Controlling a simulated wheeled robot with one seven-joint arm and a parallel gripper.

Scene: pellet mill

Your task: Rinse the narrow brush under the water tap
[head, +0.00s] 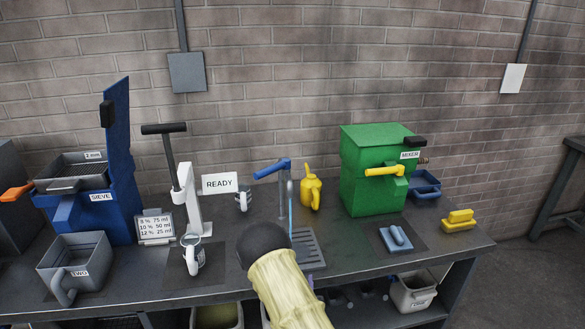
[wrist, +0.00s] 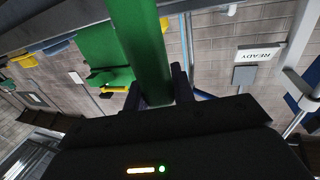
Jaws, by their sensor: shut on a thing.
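In the wrist view, my gripper (wrist: 158,92) is shut on a long green bar (wrist: 148,45), which I take to be the handle of the narrow brush. Its bristle end is not visible. The water tap has a blue lever (head: 272,168) and stands at the middle of the bench. A thin light-blue stream (head: 290,203) comes down from it toward a slotted drain grate (head: 308,247). My arm covers part of the grate. I cannot tell whether the brush touches the water.
A yellow can (head: 311,190) and a green mixer (head: 375,170) stand right of the tap. A blue handled block (head: 396,239) and a yellow one (head: 459,221) lie in front. Left are a READY sign (head: 220,183), a cup (head: 192,255) and a blue sieve (head: 118,170).

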